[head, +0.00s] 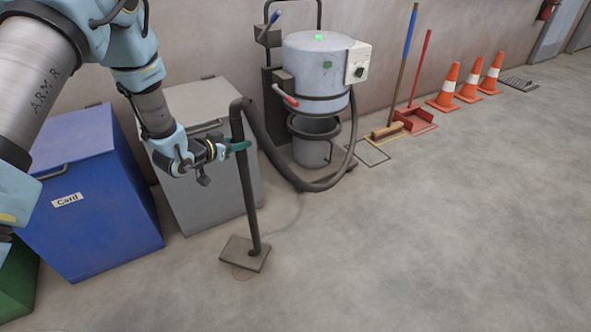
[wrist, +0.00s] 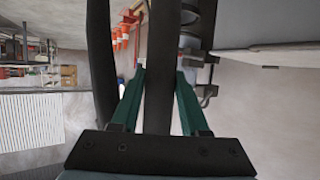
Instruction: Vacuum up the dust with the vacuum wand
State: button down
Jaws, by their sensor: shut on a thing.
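The vacuum wand (head: 247,185) is a dark upright tube with a flat rectangular floor head (head: 245,254) resting on or just above the concrete floor. My gripper (head: 240,146) has green fingers closed around the upper part of the tube. In the wrist view the green fingers (wrist: 158,100) lie on both sides of the dark tube (wrist: 158,60). A dark hose runs from the wand's top to the grey vacuum unit (head: 316,62), which shows a green light. A small brownish dust patch (head: 243,273) shows at the head's front edge; the head may hide more of it. A faint grey smudge lies to the right.
A blue bin (head: 90,200) marked "Card" and a grey bin (head: 205,190) stand behind and left of the wand. A broom (head: 402,70), a red dustpan (head: 416,120) and orange cones (head: 468,85) line the wall. Open floor lies to the right.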

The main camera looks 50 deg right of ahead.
jog(key=s+d+f+m+g+b, duration=0.2)
jog(key=s+d+b, duration=0.1)
jog(key=s+d, duration=0.3)
jog(key=s+d+f+m+g+b, duration=0.2)
jog(key=s+d+f+g+b, duration=0.15)
jog(key=s, duration=0.35)
jog(key=w+a+p, duration=0.1)
jog(key=w+a, duration=0.2)
jog(key=a, duration=0.6)
jog(key=w+a+p, duration=0.1)
jog(key=w+a, duration=0.3)
jog(key=a, duration=0.5)
jog(key=w+a+p, duration=0.1)
jog(key=w+a, duration=0.2)
jog(key=a, duration=0.6)
jog(key=shift+w+a+r+t+p, duration=0.35)
jog(key=shift+r, duration=0.1)
dwell(1.5)
dwell(0.3)
